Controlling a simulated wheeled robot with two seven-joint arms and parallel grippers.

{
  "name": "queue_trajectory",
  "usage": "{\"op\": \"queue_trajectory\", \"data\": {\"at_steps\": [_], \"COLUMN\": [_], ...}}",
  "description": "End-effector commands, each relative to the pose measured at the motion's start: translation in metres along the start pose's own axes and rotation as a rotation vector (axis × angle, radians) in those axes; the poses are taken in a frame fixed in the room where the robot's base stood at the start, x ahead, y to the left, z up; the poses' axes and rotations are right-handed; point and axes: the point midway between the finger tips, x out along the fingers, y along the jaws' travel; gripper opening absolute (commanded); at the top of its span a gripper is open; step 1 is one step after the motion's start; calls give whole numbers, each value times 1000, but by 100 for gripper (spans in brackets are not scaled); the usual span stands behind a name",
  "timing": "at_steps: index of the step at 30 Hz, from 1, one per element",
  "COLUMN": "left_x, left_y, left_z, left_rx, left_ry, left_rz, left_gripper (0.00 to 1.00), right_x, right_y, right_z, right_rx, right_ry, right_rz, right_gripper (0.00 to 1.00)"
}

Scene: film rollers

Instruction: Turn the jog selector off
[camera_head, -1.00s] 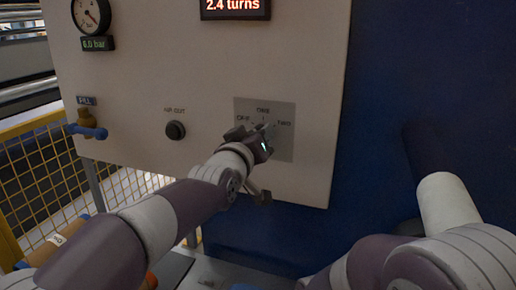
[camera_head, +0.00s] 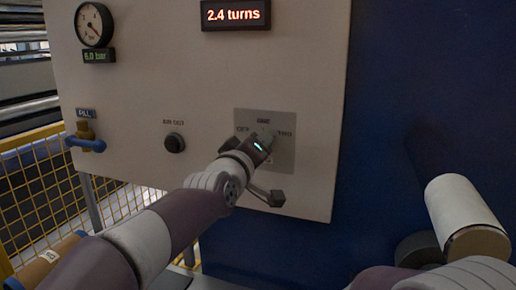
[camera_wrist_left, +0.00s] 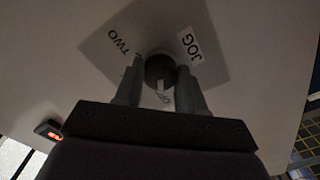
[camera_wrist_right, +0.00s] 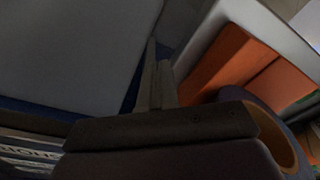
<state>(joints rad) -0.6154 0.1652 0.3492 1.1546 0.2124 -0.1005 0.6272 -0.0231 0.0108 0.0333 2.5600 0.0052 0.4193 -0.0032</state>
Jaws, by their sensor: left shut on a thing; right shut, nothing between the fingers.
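The jog selector's grey plate (camera_head: 284,155) is on the cream panel and bears the words OFF, ONE and TWO. Its dark round knob (camera_wrist_left: 160,66) shows between the fingers of my left gripper (camera_wrist_left: 160,76) in the left wrist view, where TWO and a JOG label are readable. My left gripper (camera_head: 264,138) is shut on the knob and hides most of it in the head view.
An AIR OUT knob (camera_head: 174,143) is left of the plate. A yellow mesh fence (camera_head: 40,180) stands at left. Orange material (camera_wrist_right: 235,65) lies near my right gripper.

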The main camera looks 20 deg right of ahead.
Motion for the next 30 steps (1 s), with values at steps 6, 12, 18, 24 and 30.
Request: {"op": "queue_trajectory", "data": {"at_steps": [6,12,18,24,30], "left_x": [0,0,-2,-30,-79], "left_y": [-2,-1,-1,-2,-2], "left_z": [2,1,1,2,2], "left_rx": [-1,0,0,0,-1], "left_ry": [-5,-3,-1,0,0], "left_rz": [-5,-3,-1,0,0], "left_gripper": [9,65,65,65,65], "right_x": [0,0,1,14,24], "right_y": [0,0,0,0,0], "right_z": [0,0,0,2,3], "right_rx": [0,0,0,0,0], "right_ry": [0,0,0,0,0], "right_rz": [0,0,0,0,0], "right_gripper": [0,0,0,0,0]}}
